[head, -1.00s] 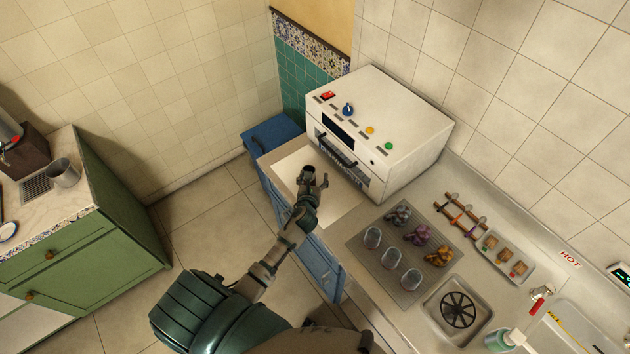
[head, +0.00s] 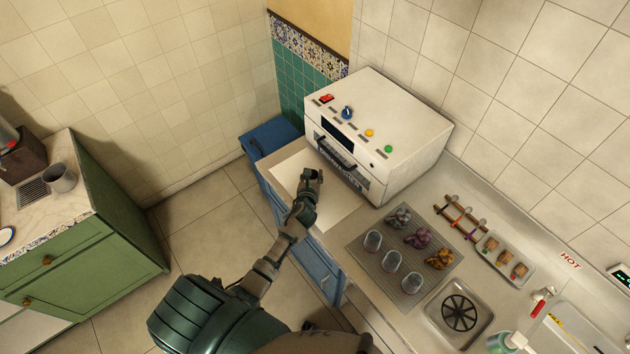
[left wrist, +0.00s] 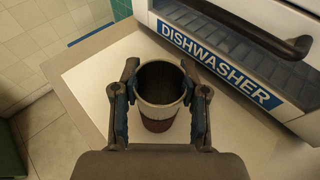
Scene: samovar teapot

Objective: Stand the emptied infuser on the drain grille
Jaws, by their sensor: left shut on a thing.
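My left gripper (head: 313,175) is over the white mat in front of the dishwasher. In the left wrist view its two fingers (left wrist: 160,88) are shut on opposite sides of a cup-shaped thing, which I take to be the infuser (left wrist: 158,114). It has a pale rim, a dark inside and a reddish-brown lower part. It looks upright; I cannot tell if its base touches the mat. A small slatted grille (head: 33,192) lies on the left counter, beside a grey mug. A larger grey ribbed mat (head: 372,262) lies on the right counter. My right gripper is not in view.
The white dishwasher (head: 400,125) stands close to the held thing. The white mat (head: 340,205) is otherwise clear. Several glasses and dark clumps stand on the ribbed mat, near a sink basin (head: 484,312). The grey mug (head: 61,180) stands on the left counter. Floor separates the counters.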

